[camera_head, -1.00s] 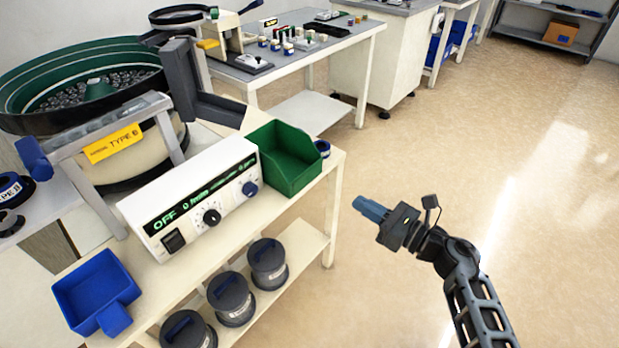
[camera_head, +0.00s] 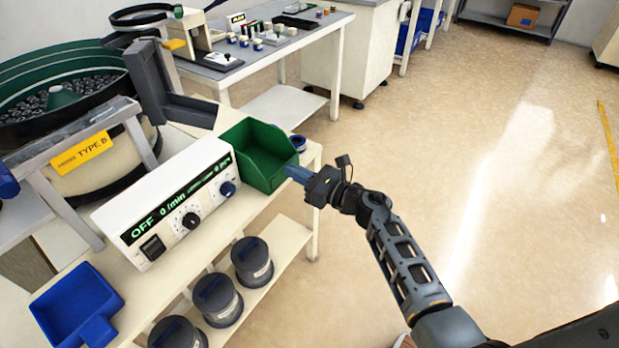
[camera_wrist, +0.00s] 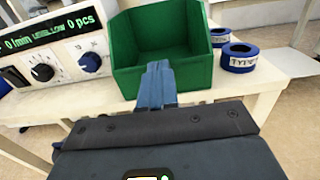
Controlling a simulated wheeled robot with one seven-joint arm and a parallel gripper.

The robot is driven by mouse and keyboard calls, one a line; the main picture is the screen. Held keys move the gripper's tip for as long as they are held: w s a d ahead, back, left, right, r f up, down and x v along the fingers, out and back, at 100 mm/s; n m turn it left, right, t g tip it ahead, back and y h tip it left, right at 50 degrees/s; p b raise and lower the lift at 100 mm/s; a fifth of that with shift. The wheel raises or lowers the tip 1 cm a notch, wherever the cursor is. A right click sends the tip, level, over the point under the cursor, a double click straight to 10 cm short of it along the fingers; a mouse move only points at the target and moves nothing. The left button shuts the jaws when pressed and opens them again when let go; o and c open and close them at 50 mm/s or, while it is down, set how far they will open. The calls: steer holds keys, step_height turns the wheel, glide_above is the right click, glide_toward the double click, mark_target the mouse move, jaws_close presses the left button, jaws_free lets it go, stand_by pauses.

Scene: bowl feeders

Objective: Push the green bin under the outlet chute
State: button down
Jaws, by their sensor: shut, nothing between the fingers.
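The green bin (camera_head: 262,150) stands upright and looks empty near the right end of the bench, right of the white control box. It also shows in the wrist view (camera_wrist: 205,70). The grey outlet chute (camera_head: 185,107) of the bowl feeder is just left of and behind the bin. My gripper (camera_head: 290,173) is shut and empty, with its blue fingertips at the bin's right front side. In the wrist view the shut fingers (camera_wrist: 157,75) overlap the bin's front wall; I cannot tell whether they touch it.
The white control box (camera_head: 165,200) reads OFF. A blue bin (camera_head: 75,305) sits at the front left. Blue tape rolls (camera_wrist: 240,57) lie right of the green bin. Lidded grey containers (camera_head: 252,260) stand on the lower shelf. The floor to the right is clear.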

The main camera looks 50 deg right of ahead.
mark_target(269, 172)
steer(key=shift+w, duration=0.3)
steer(key=w+b, duration=0.1)
steer(key=w, duration=0.3)
steer(key=w+b, duration=0.2)
steer(key=w, duration=0.2)
steer(key=shift+a+f, duration=0.1)
steer(key=shift+a, duration=0.1)
steer(key=shift+w, duration=0.4)
steer(key=shift+s, duration=0.15)
